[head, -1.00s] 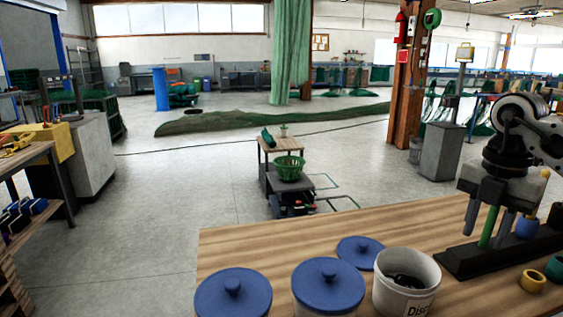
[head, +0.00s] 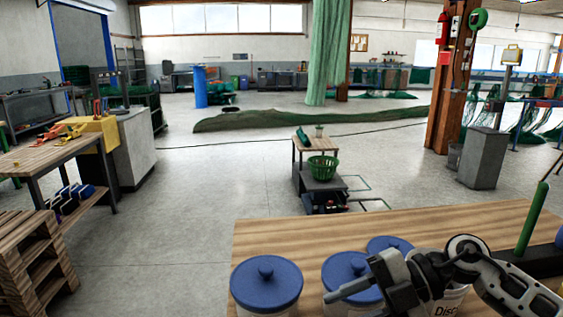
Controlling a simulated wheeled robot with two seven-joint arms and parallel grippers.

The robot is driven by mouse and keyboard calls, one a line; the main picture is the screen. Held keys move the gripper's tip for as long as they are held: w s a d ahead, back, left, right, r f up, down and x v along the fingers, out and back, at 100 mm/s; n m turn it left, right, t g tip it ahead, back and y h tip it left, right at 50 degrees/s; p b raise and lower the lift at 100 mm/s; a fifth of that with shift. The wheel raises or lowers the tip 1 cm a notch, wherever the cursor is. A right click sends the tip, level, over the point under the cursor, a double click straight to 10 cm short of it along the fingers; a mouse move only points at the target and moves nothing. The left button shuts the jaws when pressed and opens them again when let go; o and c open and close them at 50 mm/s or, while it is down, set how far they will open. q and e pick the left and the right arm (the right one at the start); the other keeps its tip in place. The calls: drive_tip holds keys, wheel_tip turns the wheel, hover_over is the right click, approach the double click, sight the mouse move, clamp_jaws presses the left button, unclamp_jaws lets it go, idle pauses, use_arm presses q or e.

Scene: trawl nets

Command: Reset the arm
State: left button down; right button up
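My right gripper (head: 335,297) is low in the head view, over the wooden table. Its arm comes in from the lower right. It points left, in front of the blue lids and the white bucket (head: 452,298). I see it side-on, so the gap between its fingers does not show. Nothing is visible in it. A green upright peg (head: 532,218) stands on a dark base (head: 535,262) at the right, clear of the gripper. My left gripper is out of view.
Blue-lidded tubs, one lid (head: 266,281) clear of the arm, stand on the wooden table (head: 285,238). Beyond it is a cart with a green basket (head: 322,167). A pallet stack (head: 35,258) and workbench (head: 45,160) stand left. The floor between is open.

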drive_tip(key=s+a+r+m+t+y, duration=0.1)
drive_tip(key=a+m+t+y, duration=0.3)
drive_tip(key=a+t+y, duration=0.15)
drive_tip(key=s+d+f+m+t+h, duration=0.1)
drive_tip(key=d+f+m+t+h, duration=0.2)
drive_tip(key=f+m+t+h, duration=0.55)
drive_tip(key=d+f+m+t+h, duration=0.3)
drive_tip(key=d+f+m+h, duration=0.15)
drive_tip(key=m, duration=0.65)
drive_tip(key=s+d+f+m+g+h, duration=0.2)
drive_tip(key=s+f+m+g+h, duration=0.1)
drive_tip(key=s+f, duration=0.8)
drive_tip(key=f+m+g, duration=0.1)
drive_tip(key=g, duration=0.1)
drive_tip(key=shift+s+f+g, duration=0.15)
drive_tip(key=shift+f+g, duration=0.15)
drive_tip(key=shift+g, duration=0.1)
